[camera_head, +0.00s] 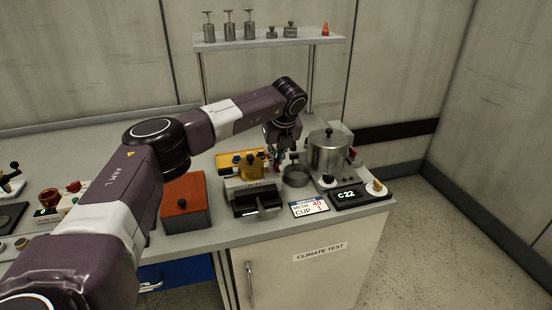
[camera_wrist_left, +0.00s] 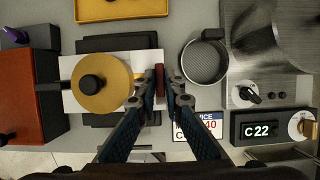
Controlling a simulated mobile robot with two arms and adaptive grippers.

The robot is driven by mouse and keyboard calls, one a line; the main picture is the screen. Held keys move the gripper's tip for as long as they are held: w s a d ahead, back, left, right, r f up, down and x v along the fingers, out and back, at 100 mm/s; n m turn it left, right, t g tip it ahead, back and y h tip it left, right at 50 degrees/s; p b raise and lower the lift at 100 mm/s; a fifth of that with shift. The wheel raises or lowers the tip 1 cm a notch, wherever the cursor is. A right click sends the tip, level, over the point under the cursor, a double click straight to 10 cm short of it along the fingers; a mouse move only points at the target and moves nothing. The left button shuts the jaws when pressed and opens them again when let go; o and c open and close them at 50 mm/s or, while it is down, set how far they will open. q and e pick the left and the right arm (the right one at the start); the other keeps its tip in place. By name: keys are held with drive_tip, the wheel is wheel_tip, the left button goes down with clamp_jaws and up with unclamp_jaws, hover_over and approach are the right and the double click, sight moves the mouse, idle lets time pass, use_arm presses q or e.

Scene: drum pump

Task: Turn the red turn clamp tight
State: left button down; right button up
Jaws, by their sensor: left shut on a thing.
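The red turn clamp (camera_wrist_left: 160,77) is a narrow red piece at the right side of the device with the brass round cap (camera_wrist_left: 112,98) and black knob. My left gripper (camera_wrist_left: 166,76) reaches down over it, with its two blue-grey fingers closed on either side of the red piece. In the head view my left gripper (camera_head: 279,153) is at the right side of the yellow device (camera_head: 247,160), and its wrist and fingers hide most of the clamp there. My right gripper is in neither view.
A round mesh cup (camera_wrist_left: 204,62) stands close to the right of my fingers. Beyond it are a metal pot (camera_head: 328,152) and a C22 display box (camera_head: 349,196). An orange-red box (camera_head: 185,203) stands to the left. A shelf (camera_head: 268,39) with small parts is behind.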

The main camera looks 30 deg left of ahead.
use_arm(q)
drive_tip(key=shift+m, duration=0.3)
drive_tip(key=shift+t, duration=0.3)
drive_tip(key=m+h+b, duration=0.1)
drive_tip(key=m, duration=0.1)
drive_tip(key=shift+s+a+m+t, duration=0.1)
drive_tip(key=shift+a+m+t, duration=0.05)
drive_tip(key=shift+m+t, duration=0.2)
drive_tip(key=m+h, duration=0.1)
drive_tip(key=m, duration=0.2)
drive_tip(key=shift+m, duration=0.25)
drive_tip(key=m+h, duration=0.1)
drive_tip(key=m, duration=0.1)
drive_tip(key=shift+a+m+t, duration=0.15)
drive_tip(key=shift+m+t, duration=0.1)
drive_tip(key=shift+m, duration=0.15)
drive_tip(key=m+h+p, duration=0.1)
drive_tip(key=m, duration=0.2)
drive_tip(key=shift+r+m+h, duration=0.1)
drive_tip(key=shift+m+h, duration=0.2)
drive_tip(key=shift+h, duration=0.1)
drive_tip(key=shift+a+m+g+h+p, duration=0.1)
drive_tip(key=shift+m+g+h+p, duration=0.25)
drive_tip(key=shift+m, duration=0.8)
drive_tip(key=shift+a+m+g+h+p, duration=0.15)
drive_tip(key=shift+m+h+p, duration=0.25)
drive_tip(key=shift+m, duration=0.75)
drive_tip(key=shift+d, duration=0.1)
